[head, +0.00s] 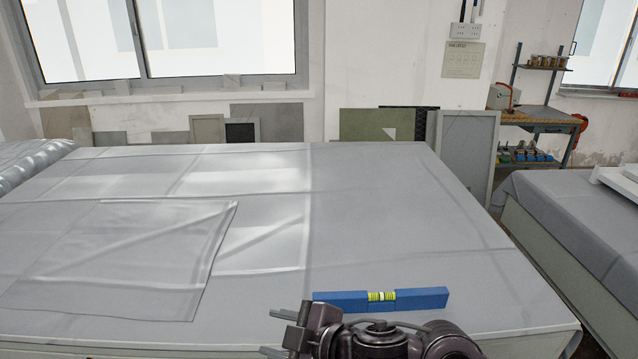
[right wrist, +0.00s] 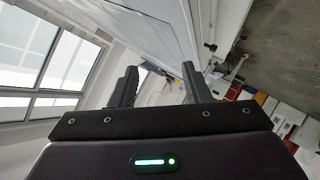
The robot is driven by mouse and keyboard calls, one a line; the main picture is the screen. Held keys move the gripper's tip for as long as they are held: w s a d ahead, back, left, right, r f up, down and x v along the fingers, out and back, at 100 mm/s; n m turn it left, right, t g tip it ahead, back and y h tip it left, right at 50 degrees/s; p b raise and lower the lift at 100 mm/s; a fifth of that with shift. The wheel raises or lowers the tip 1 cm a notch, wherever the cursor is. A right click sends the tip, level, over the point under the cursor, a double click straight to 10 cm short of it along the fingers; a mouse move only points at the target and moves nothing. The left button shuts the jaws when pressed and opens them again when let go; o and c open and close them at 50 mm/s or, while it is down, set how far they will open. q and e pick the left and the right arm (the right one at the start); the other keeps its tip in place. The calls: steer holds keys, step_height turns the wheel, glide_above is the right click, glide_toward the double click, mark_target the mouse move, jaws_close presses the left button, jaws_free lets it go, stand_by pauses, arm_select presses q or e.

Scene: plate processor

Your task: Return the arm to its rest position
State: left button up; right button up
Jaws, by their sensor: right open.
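My right gripper (head: 276,332) is at the bottom of the head view, by the near edge of the covered table (head: 400,220). Its two fingers point left and stand apart, with nothing between them. In the right wrist view the fingers of my right gripper (right wrist: 160,78) are also spread and empty, and the picture is tilted. Part of my right arm shows beside the gripper; the rest is out of view. My left gripper is not in view.
A blue spirit level (head: 340,301) lies on the table just beyond my right gripper. A clear sheet (head: 120,255) lies at the left. Panels (head: 375,124) lean against the wall behind. A second covered table (head: 570,215) stands at the right, across a gap.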

steer(key=s+d+f+m+t+h, duration=0.1)
steer(key=d+f+m+h, duration=0.25)
steer(key=d+m, duration=0.3)
steer(key=d+f+m+t+h, duration=0.1)
steer(key=d+f+m+h, duration=0.3)
steer(key=d, duration=0.4)
steer(key=s+d+f+m+g+h, duration=0.3)
steer(key=s+d+f+m+g, duration=0.35)
steer(key=s+d, duration=0.6)
step_height(320, 180, down, 33)
steer(key=s+a+b, duration=0.1)
steer(key=b, duration=0.3)
steer(key=s+d+f+g+b, duration=0.1)
steer(key=s+d+f+b, duration=0.2)
steer(key=s+f, duration=1.7)
step_height(320, 180, down, 3)
steer(key=shift+s+d+f+n, duration=0.15)
steer(key=shift+d+n, duration=0.1)
steer(key=shift+n, duration=0.15)
steer(key=shift+g, duration=0.25)
